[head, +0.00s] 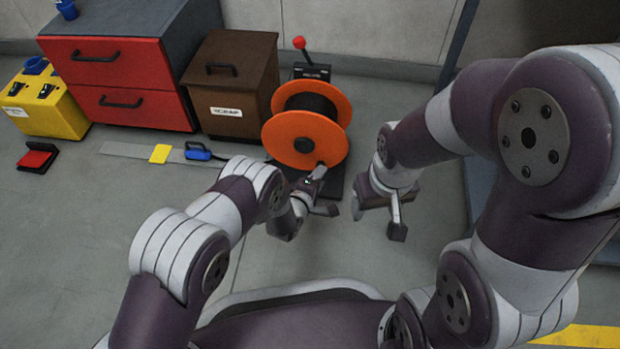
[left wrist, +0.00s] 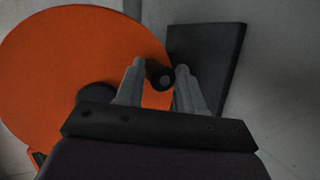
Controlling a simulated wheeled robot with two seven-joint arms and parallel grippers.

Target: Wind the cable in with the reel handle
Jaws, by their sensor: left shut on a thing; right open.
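The cable reel (head: 292,146) has two orange discs with dark cable (head: 312,104) wound between them. It stands on a dark base plate (head: 335,180). In the left wrist view the orange disc (left wrist: 75,50) fills the left side. The reel handle (left wrist: 159,76), a short dark grip with a round end, sits between the fingers of my left gripper (left wrist: 160,70). In the head view my left gripper (head: 320,190) is at the disc's lower right edge, shut on the handle, which it mostly hides. My right gripper (head: 377,218) is open and empty, right of the reel.
Behind the reel is a black unit with a red-knobbed lever (head: 301,46). A brown cabinet (head: 232,85) and a red drawer unit (head: 125,80) stand to the left. A yellow box (head: 45,105) and a blue-handled tool (head: 200,152) are on the floor.

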